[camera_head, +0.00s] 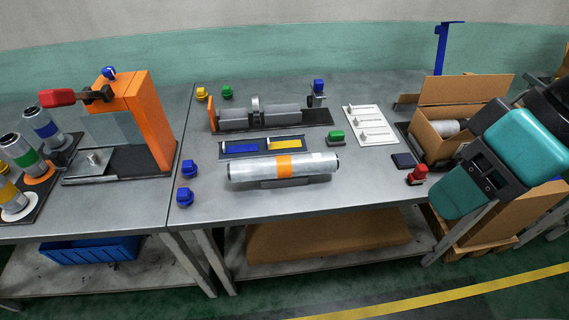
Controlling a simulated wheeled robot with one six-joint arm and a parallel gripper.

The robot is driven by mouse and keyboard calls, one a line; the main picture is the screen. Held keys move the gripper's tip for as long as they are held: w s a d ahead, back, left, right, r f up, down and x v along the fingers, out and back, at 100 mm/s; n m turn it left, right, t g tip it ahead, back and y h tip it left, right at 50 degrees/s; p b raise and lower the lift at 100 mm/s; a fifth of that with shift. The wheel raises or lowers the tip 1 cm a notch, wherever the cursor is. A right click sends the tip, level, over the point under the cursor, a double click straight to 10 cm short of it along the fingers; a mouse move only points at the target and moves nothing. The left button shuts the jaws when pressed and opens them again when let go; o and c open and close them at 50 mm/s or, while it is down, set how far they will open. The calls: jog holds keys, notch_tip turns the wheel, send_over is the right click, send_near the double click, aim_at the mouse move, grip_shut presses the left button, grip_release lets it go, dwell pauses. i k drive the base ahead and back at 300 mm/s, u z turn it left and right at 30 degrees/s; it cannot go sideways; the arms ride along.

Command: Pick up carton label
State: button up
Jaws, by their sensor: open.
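I cannot tell for sure which thing is the carton label. A flat white sheet (370,125) with several small raised pieces lies at the right of the middle table. A small dark blue flat piece (403,160) lies between that sheet and the red button. An open cardboard carton (440,149) stands at the table's right end with a pale roll (447,128) in it. My teal and black arm comes in from the right, in front of the carton, and hides part of it. My gripper's fingers do not show.
A silver roll with an orange band (284,167) rests on a stand near the front edge. A red button (418,174) and a green button (336,137) stand nearby. A blue post (441,50) rises behind the carton. An orange machine (146,115) stands left.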

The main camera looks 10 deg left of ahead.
aim_at(385, 136)
jog(key=z, duration=2.3)
jog(key=k, duration=1.4)
jog(key=u, duration=1.65)
jog(key=i, duration=1.65)
jog(key=u, duration=0.05)
